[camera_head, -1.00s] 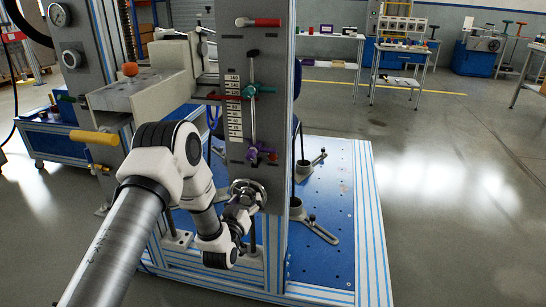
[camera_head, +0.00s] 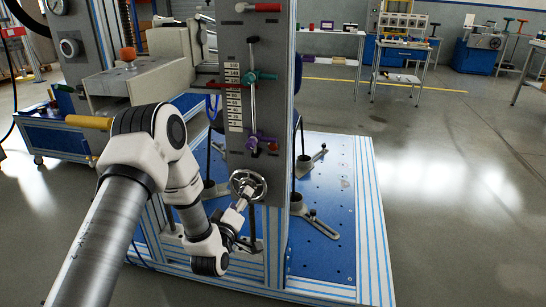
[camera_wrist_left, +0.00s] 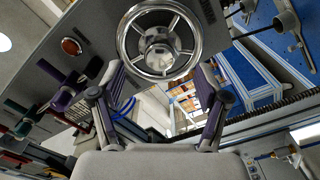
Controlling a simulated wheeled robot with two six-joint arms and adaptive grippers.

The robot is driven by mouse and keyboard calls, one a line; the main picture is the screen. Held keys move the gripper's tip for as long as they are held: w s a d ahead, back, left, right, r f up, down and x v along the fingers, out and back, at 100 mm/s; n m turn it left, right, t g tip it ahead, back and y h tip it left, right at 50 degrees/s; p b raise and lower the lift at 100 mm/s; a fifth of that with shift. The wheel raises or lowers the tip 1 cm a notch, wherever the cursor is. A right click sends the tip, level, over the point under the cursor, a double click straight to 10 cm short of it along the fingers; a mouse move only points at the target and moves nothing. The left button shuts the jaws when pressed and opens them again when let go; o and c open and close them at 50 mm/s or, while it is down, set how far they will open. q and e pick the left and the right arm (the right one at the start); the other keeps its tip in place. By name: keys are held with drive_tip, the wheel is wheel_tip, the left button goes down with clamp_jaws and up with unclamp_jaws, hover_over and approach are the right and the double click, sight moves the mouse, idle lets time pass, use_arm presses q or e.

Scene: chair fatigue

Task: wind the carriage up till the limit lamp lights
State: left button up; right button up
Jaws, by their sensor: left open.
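The steel handwheel (camera_head: 247,184) with spokes and a round hub sits low on the grey panel; it fills the top middle of the left wrist view (camera_wrist_left: 158,40). My left gripper (camera_wrist_left: 160,78) is open, its two fingers spread below the wheel's rim on either side; I cannot tell whether they touch it. In the head view it is just below the wheel (camera_head: 243,201). A red-orange lamp (camera_head: 272,147) on the panel, also in the wrist view (camera_wrist_left: 71,46), shows no clear glow. Which part is the carriage is unclear. My right gripper is out of view.
Green (camera_head: 262,76) and purple (camera_head: 262,138) clamps sit on a vertical rod beside the printed scale (camera_head: 233,97). A yellow handle (camera_head: 88,123) sticks out at left. The blue perforated base (camera_head: 330,190) carries footed posts. Open floor lies at right.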

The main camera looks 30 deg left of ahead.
use_arm(q)
drive_tip(key=shift+n, duration=0.3)
drive_tip(key=n+b, duration=0.5)
drive_tip(key=n, duration=0.3)
drive_tip(key=n+b, duration=0.6)
drive_tip(key=n, duration=0.2)
drive_tip(key=shift+n, duration=0.4)
drive_tip(key=shift+a, duration=0.1)
